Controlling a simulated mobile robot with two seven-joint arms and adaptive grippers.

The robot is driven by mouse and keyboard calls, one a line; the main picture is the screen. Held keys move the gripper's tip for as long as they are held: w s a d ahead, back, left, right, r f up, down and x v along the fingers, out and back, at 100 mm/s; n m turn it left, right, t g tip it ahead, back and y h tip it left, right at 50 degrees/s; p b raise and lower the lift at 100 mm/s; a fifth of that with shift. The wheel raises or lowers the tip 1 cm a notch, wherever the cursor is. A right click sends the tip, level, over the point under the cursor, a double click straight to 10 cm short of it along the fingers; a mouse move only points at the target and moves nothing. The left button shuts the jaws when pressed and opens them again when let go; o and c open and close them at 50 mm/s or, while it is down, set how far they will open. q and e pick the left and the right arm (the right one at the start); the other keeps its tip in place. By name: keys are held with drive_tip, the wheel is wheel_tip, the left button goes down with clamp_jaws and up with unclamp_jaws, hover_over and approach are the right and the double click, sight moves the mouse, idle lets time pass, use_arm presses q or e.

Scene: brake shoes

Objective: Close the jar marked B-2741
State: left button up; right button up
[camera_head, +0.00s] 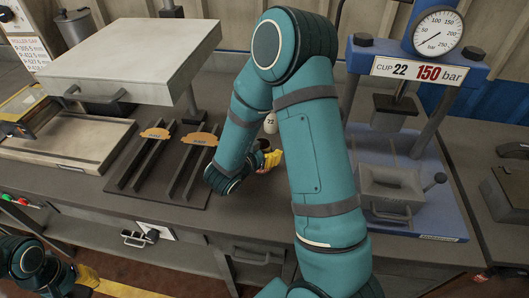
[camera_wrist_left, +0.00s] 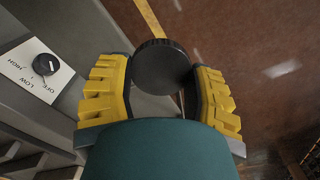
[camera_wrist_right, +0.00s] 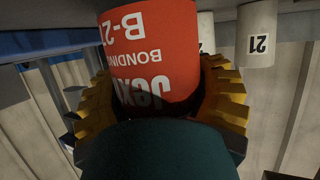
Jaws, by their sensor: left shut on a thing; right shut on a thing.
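A red jar (camera_wrist_right: 150,45) shows in the right wrist view with upside-down white text including "B-2" and "BONDIN"; the rest of its code is cut off. My right gripper (camera_wrist_right: 158,78) is shut around it, with yellow fingers on both sides. The jar's mouth is mostly hidden behind the gripper. In the head view my right gripper (camera_head: 270,160) is low over the bench, partly behind my own arm. My left gripper (camera_wrist_left: 163,80) is shut on a round black lid (camera_wrist_left: 162,62). In the head view the left gripper (camera_head: 86,277) is at the lower left, in front of the bench, far from the jar.
A pale numbered cup (camera_head: 271,124) stands behind the right gripper; it is also beside the jar in the right wrist view (camera_wrist_right: 257,32). A dark rack (camera_head: 150,168) lies left. A blue press (camera_head: 410,215) stands right. A control knob (camera_wrist_left: 46,64) is near the left gripper.

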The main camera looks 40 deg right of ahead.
use_arm(q)
drive_tip(key=shift+f, duration=0.1)
use_arm(e)
drive_tip(key=shift+f, duration=0.15)
drive_tip(key=shift+f, duration=0.15)
drive_tip(key=o, duration=1.4)
drive_tip(key=shift+a+r, duration=0.1)
drive_tip(key=shift+r, duration=0.15)
use_arm(q)
wheel_tip(320, 180, up, 2)
drive_tip(key=shift+p, duration=1)
use_arm(e)
drive_tip(key=v, duration=1.1)
drive_tip(key=shift+a, duration=0.35)
drive_tip(key=shift+s, duration=0.1)
